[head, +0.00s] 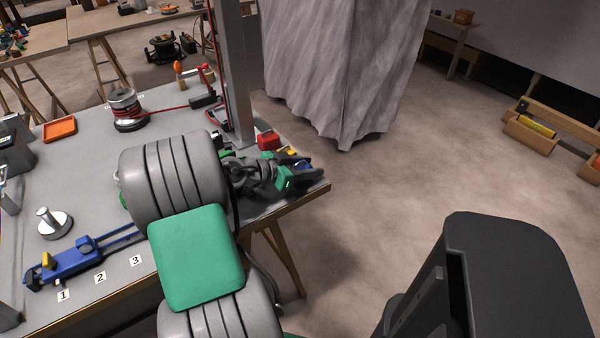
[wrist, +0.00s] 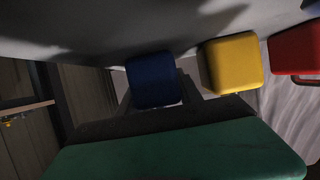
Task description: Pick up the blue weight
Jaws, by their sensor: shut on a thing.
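The blue weight (wrist: 152,80) is a small dark blue block with rounded edges in the middle of the wrist view. My gripper (wrist: 153,98) is shut on it, with the dark fingers partly hiding it. In the head view my gripper (head: 302,171) is at the right end of the workbench, and only a little blue of the weight (head: 306,166) shows between its dark parts. I cannot tell whether the weight touches the bench.
A yellow weight (wrist: 231,64) and a red weight (wrist: 296,50) stand in a row beside the blue one. The grey workbench (head: 88,190) holds a blue clamp (head: 70,262), a wire spool (head: 125,108) and an orange tray (head: 60,129). A metal post (head: 234,80) rises behind my arm.

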